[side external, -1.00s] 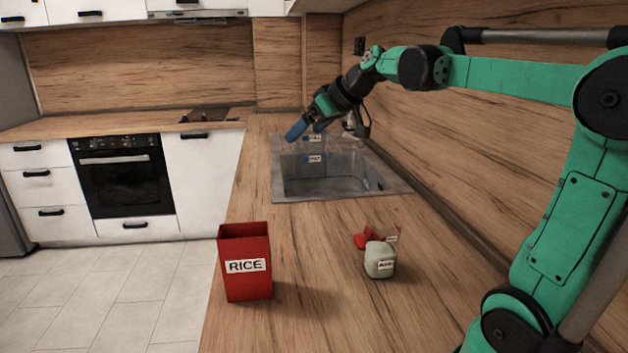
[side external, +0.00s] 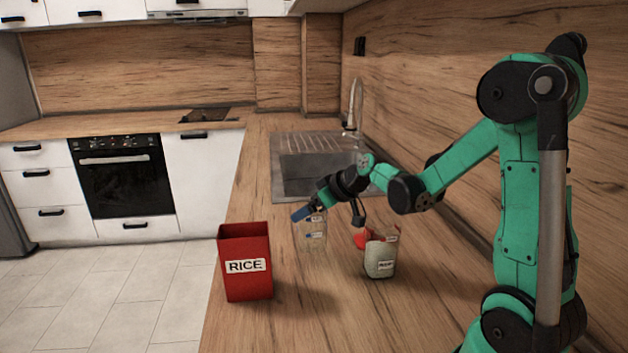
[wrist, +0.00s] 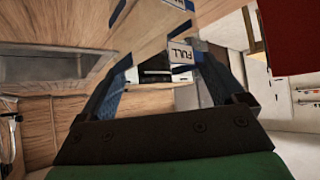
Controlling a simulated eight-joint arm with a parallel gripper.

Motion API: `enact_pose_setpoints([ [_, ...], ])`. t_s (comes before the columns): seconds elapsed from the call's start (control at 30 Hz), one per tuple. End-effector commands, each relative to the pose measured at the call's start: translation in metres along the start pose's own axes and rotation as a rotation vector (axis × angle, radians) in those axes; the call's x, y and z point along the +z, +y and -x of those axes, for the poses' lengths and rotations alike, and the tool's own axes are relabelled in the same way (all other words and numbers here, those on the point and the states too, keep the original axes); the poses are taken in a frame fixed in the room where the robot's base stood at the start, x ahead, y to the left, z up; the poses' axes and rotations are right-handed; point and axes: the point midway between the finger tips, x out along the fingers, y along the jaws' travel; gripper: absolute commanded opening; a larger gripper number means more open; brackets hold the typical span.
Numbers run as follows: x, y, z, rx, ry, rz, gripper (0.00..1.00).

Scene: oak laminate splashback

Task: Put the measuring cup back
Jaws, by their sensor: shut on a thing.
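My gripper (side external: 310,211), with blue fingers, is shut on a clear, see-through cup (side external: 313,231) at its upper part. The cup bears small white labels and blue marks. It hangs upright below my fingers, between the red RICE box and the sink; I cannot tell whether its base touches the counter. In the wrist view, a label reading FULL (wrist: 181,53) shows on the cup between my fingers. A clear jar (side external: 380,262) with pale contents and a label stands to the right of the cup. A red piece (side external: 361,240) shows at its upper left.
The open red RICE box (side external: 246,285) stands at the counter's left edge, and its red wall shows top right in the wrist view (wrist: 290,38). The sink (side external: 280,188) lies behind. The wooden wall bounds the right. The counter in front is clear.

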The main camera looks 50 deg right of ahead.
Motion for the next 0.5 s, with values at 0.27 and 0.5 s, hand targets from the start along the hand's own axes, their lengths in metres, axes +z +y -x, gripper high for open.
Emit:
enact_pose_setpoints([
  [0.27, 0.024, 0.000, -0.022, 0.000, 0.000, 0.000, 0.29],
  [0.5, 0.026, 0.000, -0.024, 0.000, 0.000, 0.000, 0.29],
])
